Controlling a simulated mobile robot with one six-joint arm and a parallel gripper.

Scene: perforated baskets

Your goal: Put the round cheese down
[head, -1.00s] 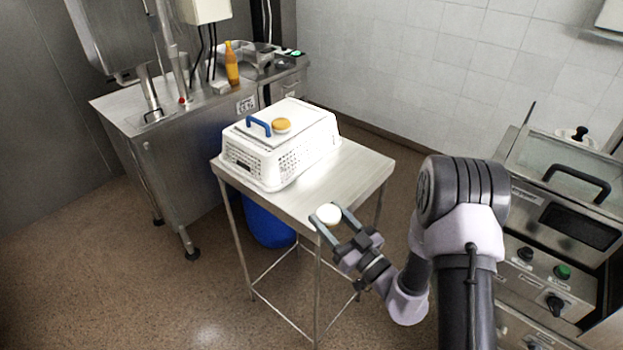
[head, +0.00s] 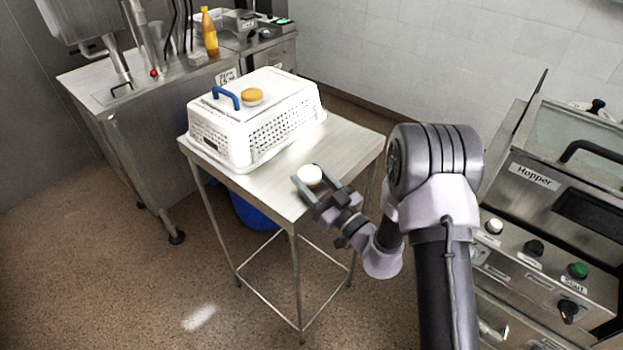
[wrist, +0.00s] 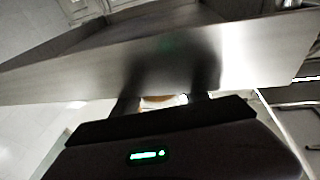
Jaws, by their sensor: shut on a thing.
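The round cheese (head: 310,175) is a small pale disc between the fingers of my gripper (head: 308,183). My gripper is shut on it, near the front right part of the steel table (head: 340,147). Whether the cheese touches the table top I cannot tell. In the wrist view a strip of the cheese (wrist: 160,101) shows between the dark fingers, and the rest of it is hidden.
An upturned white perforated basket (head: 270,137) stands on the table's left and back part. On its top are an orange-yellow disc (head: 252,96) and a blue handle (head: 226,97). The table's right part is clear.

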